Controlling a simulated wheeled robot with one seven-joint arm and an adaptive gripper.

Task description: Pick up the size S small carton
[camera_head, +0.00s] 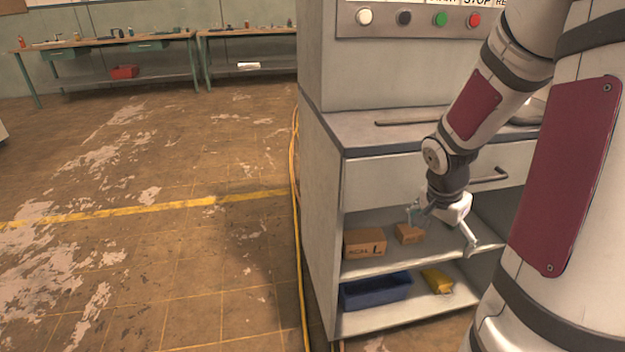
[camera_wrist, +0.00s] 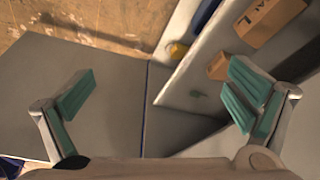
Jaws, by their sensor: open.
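The small carton (camera_head: 408,233) is a plain brown box on the upper open shelf of the grey cabinet, just right of a larger carton marked L (camera_head: 365,243). In the wrist view the small carton (camera_wrist: 218,67) shows partly behind the right finger, and the L carton (camera_wrist: 268,20) lies at the upper right. My gripper (camera_head: 442,226) is open and empty, in front of the shelf and to the right of the small carton. In the wrist view my gripper (camera_wrist: 158,98) has its green-padded fingers wide apart. The small carton is not between them.
The upper shelf (camera_head: 352,270) lies below a drawer with a bar handle (camera_head: 488,177). A blue bin (camera_head: 376,291) and a yellow object (camera_head: 437,281) sit on the lower shelf. The cabinet's left side panel (camera_head: 318,215) bounds the shelves. Open floor lies left.

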